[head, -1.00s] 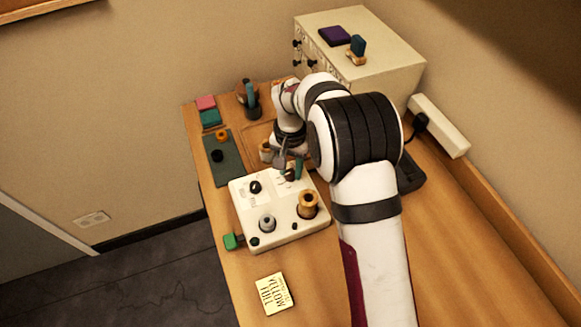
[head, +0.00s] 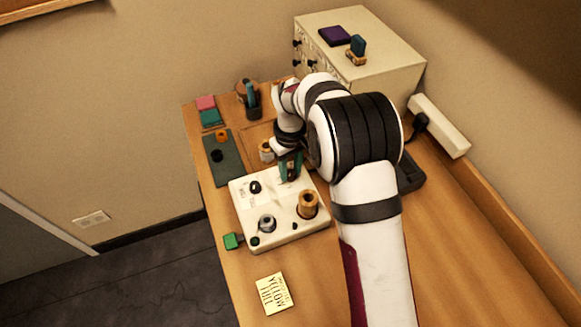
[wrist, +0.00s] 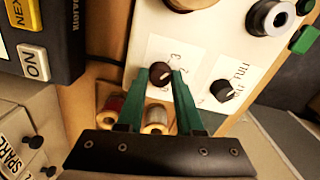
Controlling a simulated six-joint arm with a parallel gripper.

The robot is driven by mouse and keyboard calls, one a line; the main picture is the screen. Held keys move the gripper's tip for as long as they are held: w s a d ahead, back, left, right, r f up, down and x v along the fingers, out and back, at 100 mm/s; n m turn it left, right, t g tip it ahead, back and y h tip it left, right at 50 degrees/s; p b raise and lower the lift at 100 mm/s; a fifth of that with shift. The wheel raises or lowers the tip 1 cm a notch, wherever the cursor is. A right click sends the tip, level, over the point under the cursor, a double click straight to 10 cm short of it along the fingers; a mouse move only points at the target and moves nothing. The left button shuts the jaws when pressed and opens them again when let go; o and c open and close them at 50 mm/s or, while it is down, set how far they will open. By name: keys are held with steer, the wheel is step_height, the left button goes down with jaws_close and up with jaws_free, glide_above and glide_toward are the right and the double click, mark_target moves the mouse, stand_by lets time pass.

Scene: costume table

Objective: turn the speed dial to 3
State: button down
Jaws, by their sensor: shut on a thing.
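The speed dial (wrist: 160,73) is a small dark brown knob on the cream control box (head: 273,232), with printed numbers beside it, a 3 among them. In the wrist view my gripper (wrist: 160,76) has its two green fingers on either side of this dial, shut on it. The pointer's exact number is too small to tell.
The box also bears a brass-coloured post (head: 308,203), a grey knob (head: 267,224) and a green piece (head: 232,241) at its side. Thread spools (wrist: 155,118) stand close behind the fingers. A yellow note (head: 274,293) lies on the clear front table.

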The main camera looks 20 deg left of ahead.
mark_target(291, 172)
steer(key=shift+n, duration=1.2)
steer(key=c, duration=0.6)
jaws_free()
steer(key=shift+o, duration=0.2)
step_height(291, 172, up, 16)
